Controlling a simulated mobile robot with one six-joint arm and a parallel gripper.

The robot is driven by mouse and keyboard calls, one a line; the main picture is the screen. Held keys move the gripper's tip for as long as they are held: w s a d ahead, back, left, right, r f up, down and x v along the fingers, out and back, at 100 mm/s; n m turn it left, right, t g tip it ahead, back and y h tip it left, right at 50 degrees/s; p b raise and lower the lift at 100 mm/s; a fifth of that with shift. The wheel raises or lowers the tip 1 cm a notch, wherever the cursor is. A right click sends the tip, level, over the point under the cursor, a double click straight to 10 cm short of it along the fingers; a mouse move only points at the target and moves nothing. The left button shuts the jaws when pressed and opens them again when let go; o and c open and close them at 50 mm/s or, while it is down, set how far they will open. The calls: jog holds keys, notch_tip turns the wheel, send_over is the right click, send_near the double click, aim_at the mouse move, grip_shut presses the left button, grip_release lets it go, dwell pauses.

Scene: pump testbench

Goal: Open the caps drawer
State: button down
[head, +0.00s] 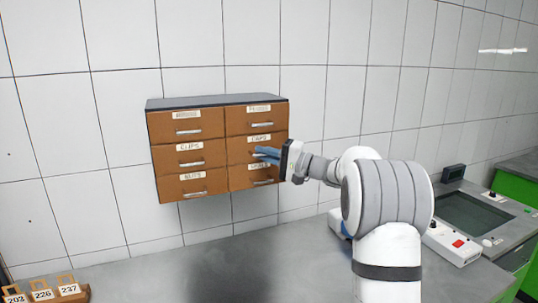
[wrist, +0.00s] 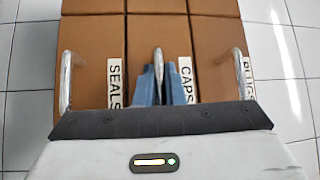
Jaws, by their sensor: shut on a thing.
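The caps drawer (head: 240,143) is the middle drawer of the right column in a brown wall cabinet (head: 217,103). Its CAPS label shows in the head view and in the wrist view (wrist: 186,82). The drawer front looks flush with its neighbours. My gripper (head: 267,153) reaches it from the right, with blue fingers at the drawer front. In the wrist view my gripper (wrist: 158,85) is shut on the metal caps drawer handle (wrist: 158,62), one finger on each side. The handle is mostly hidden in the head view.
The SEALS drawer (wrist: 88,60) and another labelled drawer (wrist: 222,60) flank the caps drawer in the wrist view, with protruding handles close to my gripper. A grey bench (head: 150,275) lies below. Numbered tags (head: 42,294) stand front left, and a console (head: 470,222) is at right.

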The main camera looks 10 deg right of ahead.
jog(key=shift+s+f, duration=0.1)
jog(key=shift+s+d+f+b, duration=0.1)
jog(key=shift+s+b, duration=0.1)
jog(key=shift+b, duration=0.3)
jog(key=s+d+b, duration=0.2)
jog(key=s+b, duration=0.6)
jog(key=s, duration=0.3)
jog(key=shift+b, duration=0.3)
jog(key=c, duration=1.5)
grip_release()
jog(key=shift+d, duration=0.1)
